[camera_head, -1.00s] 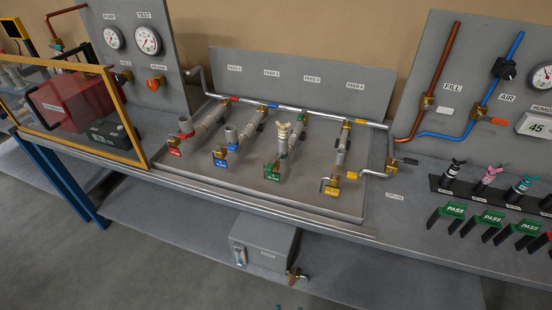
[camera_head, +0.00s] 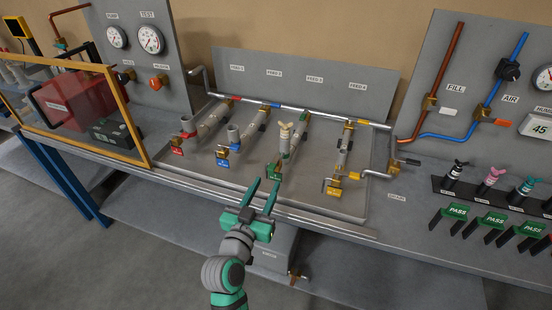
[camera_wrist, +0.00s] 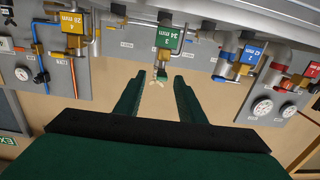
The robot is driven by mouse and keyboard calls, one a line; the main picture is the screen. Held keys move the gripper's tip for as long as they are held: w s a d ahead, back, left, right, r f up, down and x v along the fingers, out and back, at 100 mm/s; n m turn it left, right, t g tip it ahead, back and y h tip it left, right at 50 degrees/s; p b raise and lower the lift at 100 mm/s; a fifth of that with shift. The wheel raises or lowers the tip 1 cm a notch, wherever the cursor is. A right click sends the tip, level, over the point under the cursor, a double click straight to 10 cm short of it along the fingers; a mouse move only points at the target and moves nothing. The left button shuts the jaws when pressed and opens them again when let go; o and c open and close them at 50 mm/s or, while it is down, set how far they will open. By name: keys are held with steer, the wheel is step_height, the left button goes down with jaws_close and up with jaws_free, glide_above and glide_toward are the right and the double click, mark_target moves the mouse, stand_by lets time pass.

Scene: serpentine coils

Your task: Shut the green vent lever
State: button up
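The green-marked pipe assembly stands third from the left on the grey tray, with a green label (camera_head: 274,172) at its front end. A cream-coloured lever (camera_head: 285,128) sits at its upper end. In the wrist view the green label (camera_wrist: 168,38) is upside down at top centre, with the cream lever (camera_wrist: 160,78) just beyond my fingertips. My gripper (camera_head: 267,187) is green and open, in front of the green assembly near the bench's front edge. Nothing is between its fingers, and it is apart from the assembly. I cannot tell the lever's exact position.
Red (camera_head: 177,151), blue (camera_head: 222,162) and yellow (camera_head: 334,191) labelled pipe assemblies stand on either side. A steel pipe (camera_head: 310,112) runs behind them. A yellow-framed clear guard (camera_head: 140,120) stands at left. A row of small valves (camera_head: 490,175) and PASS tags is at right.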

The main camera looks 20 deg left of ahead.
mark_target(274, 163)
steer(key=shift+w+a+r, duration=0.2)
steer(key=shift+r, duration=0.2)
steer(key=shift+w+a+r, duration=0.15)
steer(key=shift+r, duration=0.2)
steer(key=shift+w, duration=0.35)
steer(key=w, duration=0.9)
steer(key=shift+w+d, duration=0.2)
steer(key=shift+w, duration=0.2)
jaws_close()
